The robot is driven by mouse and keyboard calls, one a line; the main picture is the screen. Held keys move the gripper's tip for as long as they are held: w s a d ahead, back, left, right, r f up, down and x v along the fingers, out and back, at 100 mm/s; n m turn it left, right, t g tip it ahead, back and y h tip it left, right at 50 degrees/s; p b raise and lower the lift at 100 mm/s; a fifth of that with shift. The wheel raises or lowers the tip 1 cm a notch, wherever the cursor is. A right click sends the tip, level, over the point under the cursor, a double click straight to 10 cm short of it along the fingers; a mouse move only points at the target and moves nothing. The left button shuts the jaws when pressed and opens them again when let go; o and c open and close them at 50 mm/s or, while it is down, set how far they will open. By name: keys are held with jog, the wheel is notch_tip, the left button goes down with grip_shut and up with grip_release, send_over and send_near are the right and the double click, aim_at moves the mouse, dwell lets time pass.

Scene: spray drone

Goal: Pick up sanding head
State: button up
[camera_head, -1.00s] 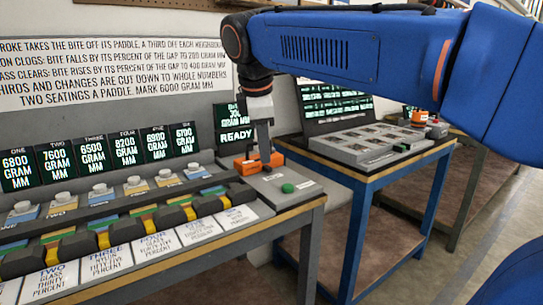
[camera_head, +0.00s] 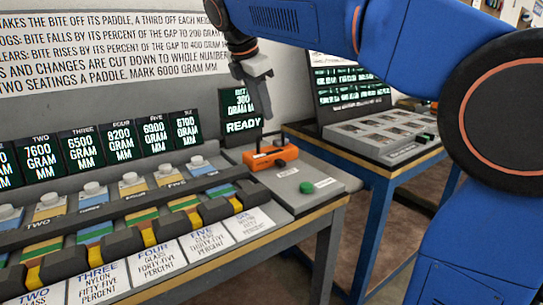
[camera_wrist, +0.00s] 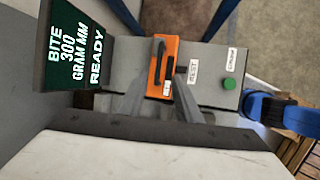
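The sanding head seems to be the orange block (camera_head: 272,157) with a dark top handle. It sits on the grey plate at the right end of the bench, in front of the READY screen. It also shows in the wrist view (camera_wrist: 172,52), upper middle. My gripper (camera_head: 267,112) is above the block and apart from it in the head view. In the wrist view my gripper (camera_wrist: 160,88) has two grey fingers spread apart, with nothing held between them, pointing toward the block.
A green button (camera_head: 306,187) is on the plate right of the block. The READY screen (camera_head: 240,118) stands close behind. A row of paddles with white knobs (camera_head: 131,180) runs left. A second blue-legged table (camera_head: 385,150) with a sloped panel stands right.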

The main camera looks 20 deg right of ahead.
aim_at(270, 134)
jog(key=x, duration=1.1)
jog(key=shift+w+r, duration=0.15)
grip_shut()
dwell(1.2)
